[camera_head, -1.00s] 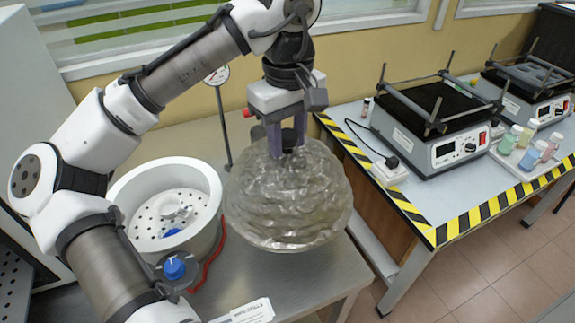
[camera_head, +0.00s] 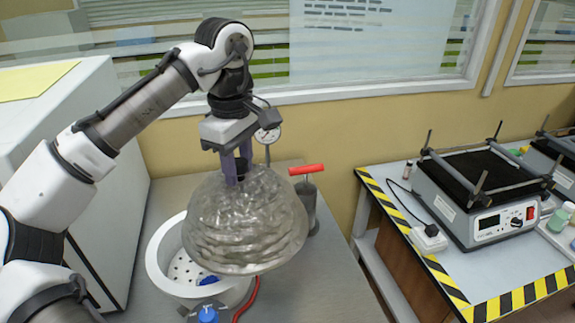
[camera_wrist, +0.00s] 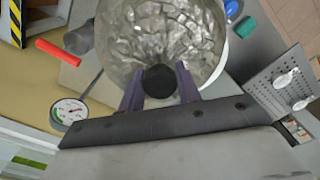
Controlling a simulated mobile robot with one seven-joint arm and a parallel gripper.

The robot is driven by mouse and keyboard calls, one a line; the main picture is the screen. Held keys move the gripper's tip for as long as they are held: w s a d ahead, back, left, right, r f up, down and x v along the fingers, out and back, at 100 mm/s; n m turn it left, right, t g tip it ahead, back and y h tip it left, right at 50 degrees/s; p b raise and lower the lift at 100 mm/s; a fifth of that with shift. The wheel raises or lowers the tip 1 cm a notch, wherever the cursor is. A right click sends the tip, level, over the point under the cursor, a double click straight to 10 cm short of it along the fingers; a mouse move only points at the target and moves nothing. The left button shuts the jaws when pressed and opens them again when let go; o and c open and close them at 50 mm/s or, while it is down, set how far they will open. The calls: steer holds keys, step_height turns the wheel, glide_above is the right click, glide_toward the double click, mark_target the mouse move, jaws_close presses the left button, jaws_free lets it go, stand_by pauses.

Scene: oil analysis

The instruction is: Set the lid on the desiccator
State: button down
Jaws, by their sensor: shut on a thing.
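The desiccator lid (camera_head: 247,225) is a clear, rippled glass dome, held by its top knob. My gripper (camera_head: 236,168) is shut on that knob. In the wrist view the dark knob (camera_wrist: 160,81) sits between the two purple fingers of my gripper (camera_wrist: 159,88), with the lid (camera_wrist: 185,30) spreading beyond. The desiccator base (camera_head: 160,263) is a white round pot with a perforated plate (camera_head: 185,268) inside. The lid hangs above the base and to its right, covering part of its opening. Whether they touch is hard to tell.
A pump with a red handle (camera_head: 306,170) stands behind right of the lid. A pressure gauge (camera_head: 267,135) on a stand is behind my gripper. A blue knob (camera_head: 208,314) is at the base's front. A striped-edge table (camera_head: 455,262) with shakers (camera_head: 490,205) stands right, across a gap.

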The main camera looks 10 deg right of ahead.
steer(key=a+n, duration=0.1)
steer(key=a, duration=0.2)
steer(key=w+a+n+p, duration=0.1)
steer(key=a, duration=0.2)
steer(key=a+r+n, duration=0.1)
steer(key=a, duration=0.2)
steer(key=shift+w+a+n+p, duration=0.3)
steer(key=shift+w+n, duration=0.1)
step_height(320, 180, down, 7)
steer(key=b, duration=0.6)
steer(key=shift+r, duration=0.1)
steer(key=shift+f+b, duration=0.4)
steer(key=shift+f, duration=0.15)
steer(key=c, duration=0.9)
jaws_free()
